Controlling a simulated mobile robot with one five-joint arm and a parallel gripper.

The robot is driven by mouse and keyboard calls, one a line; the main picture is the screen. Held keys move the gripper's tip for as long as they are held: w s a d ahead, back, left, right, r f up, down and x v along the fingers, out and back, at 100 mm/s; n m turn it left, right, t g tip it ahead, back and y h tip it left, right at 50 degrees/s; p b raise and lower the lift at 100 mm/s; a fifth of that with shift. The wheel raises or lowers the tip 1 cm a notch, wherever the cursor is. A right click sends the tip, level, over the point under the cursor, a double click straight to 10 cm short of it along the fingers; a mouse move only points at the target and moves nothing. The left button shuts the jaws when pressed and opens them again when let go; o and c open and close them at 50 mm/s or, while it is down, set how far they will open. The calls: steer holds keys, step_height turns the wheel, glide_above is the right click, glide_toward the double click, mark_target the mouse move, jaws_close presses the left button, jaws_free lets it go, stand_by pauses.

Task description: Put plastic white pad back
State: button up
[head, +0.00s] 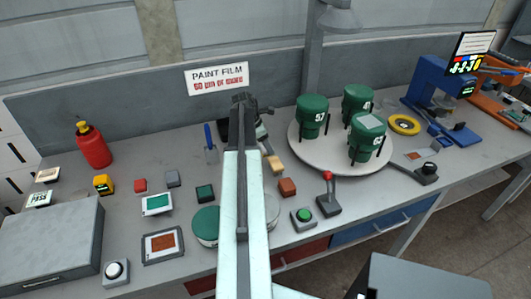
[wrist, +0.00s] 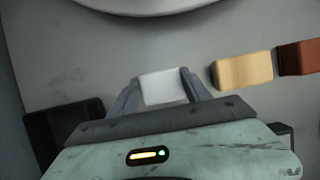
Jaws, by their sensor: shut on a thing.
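The white pad (wrist: 163,87) is a small white block between the two grey fingers of my gripper (wrist: 161,84) in the wrist view. The fingers touch it on both sides, and the gripper is shut on it. A grey surface lies beyond it; whether the pad touches this surface I cannot tell. In the head view my arm reaches to the back of the bench, and the pad is hidden.
A tan block (wrist: 243,71) and a red-brown block (wrist: 298,57) lie right of my gripper. A round turntable (head: 307,151) carries green canisters (head: 312,114). A blue-handled tool (head: 209,140) stands left of my arm. The bench front holds several small blocks and buttons.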

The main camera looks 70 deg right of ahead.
steer(key=shift+r, duration=0.1)
steer(key=o, duration=1.6)
steer(key=shift+o, duration=0.2)
steer(key=shift+r+p, duration=0.4)
steer(key=shift+p, duration=0.15)
steer(key=p+v, duration=1)
steer(key=v, duration=0.1)
